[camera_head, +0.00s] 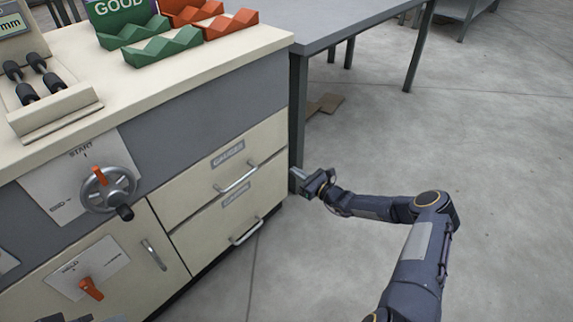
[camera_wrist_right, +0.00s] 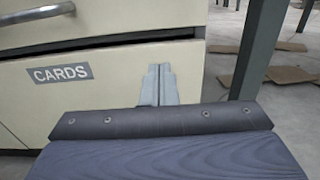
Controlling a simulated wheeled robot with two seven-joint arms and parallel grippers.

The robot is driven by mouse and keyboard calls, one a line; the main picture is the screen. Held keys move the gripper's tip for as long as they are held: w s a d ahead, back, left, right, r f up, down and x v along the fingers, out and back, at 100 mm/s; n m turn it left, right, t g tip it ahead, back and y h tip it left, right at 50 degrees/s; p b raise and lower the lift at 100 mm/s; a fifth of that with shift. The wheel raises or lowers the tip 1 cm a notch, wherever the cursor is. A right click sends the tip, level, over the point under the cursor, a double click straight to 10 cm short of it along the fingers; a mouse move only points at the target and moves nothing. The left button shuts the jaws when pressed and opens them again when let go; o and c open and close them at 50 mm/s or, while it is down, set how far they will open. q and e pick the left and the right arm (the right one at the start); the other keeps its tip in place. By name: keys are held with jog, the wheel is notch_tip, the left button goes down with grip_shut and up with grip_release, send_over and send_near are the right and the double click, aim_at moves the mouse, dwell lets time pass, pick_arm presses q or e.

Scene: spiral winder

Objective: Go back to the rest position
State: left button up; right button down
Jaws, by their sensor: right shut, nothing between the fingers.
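My right gripper (camera_head: 298,175) is at the right end of the cream cabinet, close to its drawer fronts. My right arm reaches to it from the lower right. In the right wrist view the gripper's two grey fingers (camera_wrist_right: 159,82) are together with nothing between them. Behind them is the lower drawer front with a CARDS label (camera_wrist_right: 60,74). I cannot tell the exact gap to the drawer front. My left gripper is not recognisable; only a dark part shows at the bottom left edge of the head view.
The cabinet has two closed drawers with bar handles (camera_head: 236,180), a START handwheel (camera_head: 108,189) and an orange-handled switch (camera_head: 91,288). Green (camera_head: 160,45) and orange (camera_head: 229,24) trays stand on top. A grey table (camera_head: 330,18) adjoins behind. The floor at right is clear.

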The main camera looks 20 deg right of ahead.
jog(key=p+v, duration=0.1)
jog(key=v, duration=0.5)
jog(key=s+a+r+n+g+y, duration=0.2)
jog(key=s+a+r+n+g, duration=0.4)
jog(key=r+n, duration=0.4)
jog(key=s+a+r+n+g+y, duration=0.1)
jog(key=s+a+r+n+g, duration=0.3)
jog(key=a+r+n, duration=0.5)
jog(key=s+r+n+g+h, duration=0.1)
jog(key=s+r+n+h, duration=0.15)
jog(key=s+r, duration=0.35)
jog(key=s+r+n+g+h, duration=0.1)
jog(key=s+r+n+h, duration=0.2)
jog(key=s, duration=0.6)
jog(key=s+d+n+t+h, duration=0.2)
jog(key=s+d+n, duration=0.15)
jog(key=s, duration=1.05)
notch_tip(320, 180, up, 30)
jog(key=p, duration=2.9)
jog(key=shift+a+f+n, duration=0.2)
jog(key=shift+a+n, duration=0.05)
jog(key=shift+n, duration=0.05)
jog(key=shift+w, duration=0.15)
jog(key=shift+a, duration=0.1)
